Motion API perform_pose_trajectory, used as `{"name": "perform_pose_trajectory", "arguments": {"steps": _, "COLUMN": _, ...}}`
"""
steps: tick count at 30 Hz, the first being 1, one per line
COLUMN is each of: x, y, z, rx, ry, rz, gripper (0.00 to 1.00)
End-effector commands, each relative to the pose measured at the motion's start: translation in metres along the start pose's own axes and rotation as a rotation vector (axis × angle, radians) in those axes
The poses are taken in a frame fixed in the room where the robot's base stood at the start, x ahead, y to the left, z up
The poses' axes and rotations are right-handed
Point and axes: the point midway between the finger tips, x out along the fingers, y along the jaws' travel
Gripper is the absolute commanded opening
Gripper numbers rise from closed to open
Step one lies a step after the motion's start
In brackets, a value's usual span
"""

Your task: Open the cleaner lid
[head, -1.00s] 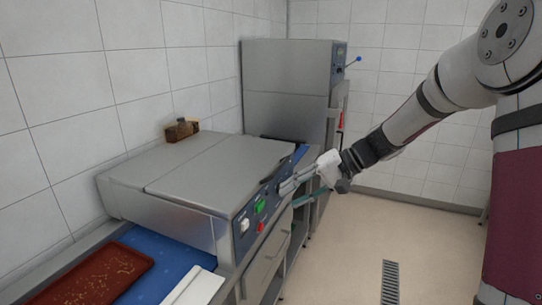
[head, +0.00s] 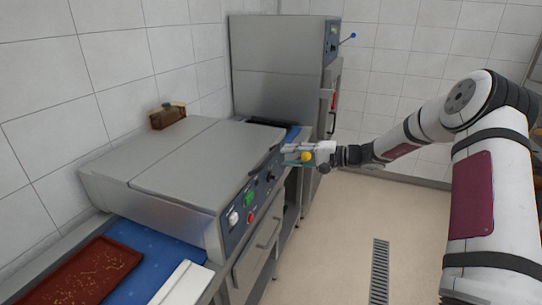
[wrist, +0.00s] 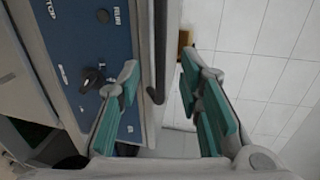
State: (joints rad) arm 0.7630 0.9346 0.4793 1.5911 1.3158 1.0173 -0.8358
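The cleaner is a low stainless steel machine with a flat steel lid (head: 195,160) that is shut. Its blue control panel (head: 262,190) has buttons and a dark knob, and shows at the left of the wrist view (wrist: 85,45). A dark bar handle (head: 262,158) runs along the lid's front edge; in the wrist view, the bar (wrist: 158,50) stands between my finger pads. My gripper (head: 287,155) is open at the panel's far end, and its teal pads (wrist: 158,68) are apart with the bar untouched. A small yellow ball shows at the gripper; its nature is unclear.
A tall steel cabinet (head: 280,70) with a blue-tipped lever stands behind the cleaner. A brown block (head: 167,115) sits at the back by the wall. A red tray (head: 85,275) and a white board (head: 182,283) lie in front.

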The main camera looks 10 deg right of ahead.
Motion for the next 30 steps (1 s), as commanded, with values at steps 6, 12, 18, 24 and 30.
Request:
{"name": "perform_pose_trajectory", "arguments": {"steps": 6, "x": 0.042, "y": 0.0, "z": 0.001, "rx": 0.0, "ry": -0.002, "rz": 0.0, "gripper": 0.33}}
{"name": "perform_pose_trajectory", "arguments": {"steps": 12, "x": 0.067, "y": 0.0, "z": 0.001, "rx": 0.0, "ry": -0.001, "rz": 0.0, "gripper": 0.33}}
{"name": "perform_pose_trajectory", "arguments": {"steps": 18, "x": 0.075, "y": 0.0, "z": 0.0, "rx": -0.001, "ry": 0.0, "rz": 0.0, "gripper": 0.33}}
{"name": "perform_pose_trajectory", "arguments": {"steps": 24, "x": 0.075, "y": 0.0, "z": 0.0, "rx": 0.0, "ry": 0.0, "rz": 0.0, "gripper": 0.33}}
{"name": "perform_pose_trajectory", "arguments": {"steps": 30, "x": 0.075, "y": 0.0, "z": 0.0, "rx": 0.0, "ry": 0.0, "rz": 0.0, "gripper": 0.0}}
